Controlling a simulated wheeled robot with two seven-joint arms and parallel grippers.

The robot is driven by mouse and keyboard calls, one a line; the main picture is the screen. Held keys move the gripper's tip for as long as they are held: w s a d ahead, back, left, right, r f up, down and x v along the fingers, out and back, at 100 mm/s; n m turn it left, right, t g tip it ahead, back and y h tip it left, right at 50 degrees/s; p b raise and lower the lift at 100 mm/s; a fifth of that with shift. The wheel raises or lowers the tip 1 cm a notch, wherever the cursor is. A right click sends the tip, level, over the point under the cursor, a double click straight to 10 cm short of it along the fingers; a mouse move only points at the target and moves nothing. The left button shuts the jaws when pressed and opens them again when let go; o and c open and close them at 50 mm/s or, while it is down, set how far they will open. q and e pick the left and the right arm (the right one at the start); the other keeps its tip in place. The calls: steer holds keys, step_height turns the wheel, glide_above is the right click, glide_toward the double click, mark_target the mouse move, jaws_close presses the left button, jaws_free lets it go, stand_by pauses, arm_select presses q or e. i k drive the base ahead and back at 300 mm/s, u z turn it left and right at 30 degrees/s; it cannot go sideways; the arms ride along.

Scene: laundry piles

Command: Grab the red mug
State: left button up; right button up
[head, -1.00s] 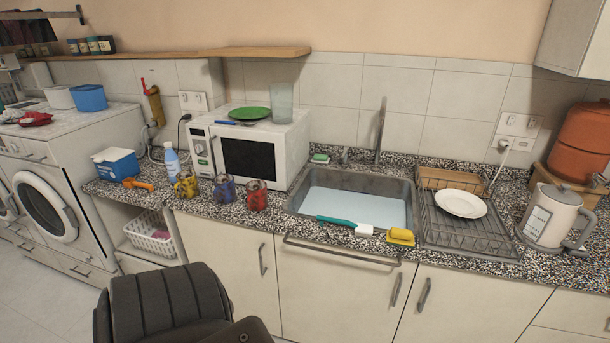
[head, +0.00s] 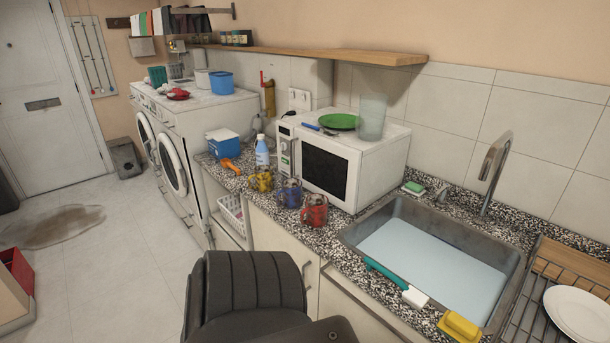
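The red mug (head: 314,210) stands on the speckled counter (head: 330,241), in front of the microwave and to the left of the sink. A blue mug (head: 289,193) stands just left of it, and a yellow mug (head: 261,179) stands farther left. Neither of my grippers shows in the head view, so I cannot see whether they are open or shut.
Open floor (head: 120,250) lies to the left.

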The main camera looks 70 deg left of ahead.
mark_target(316, 208)
steer(key=u, duration=0.9)
steer(key=i, duration=0.9)
steer(key=u, duration=0.95)
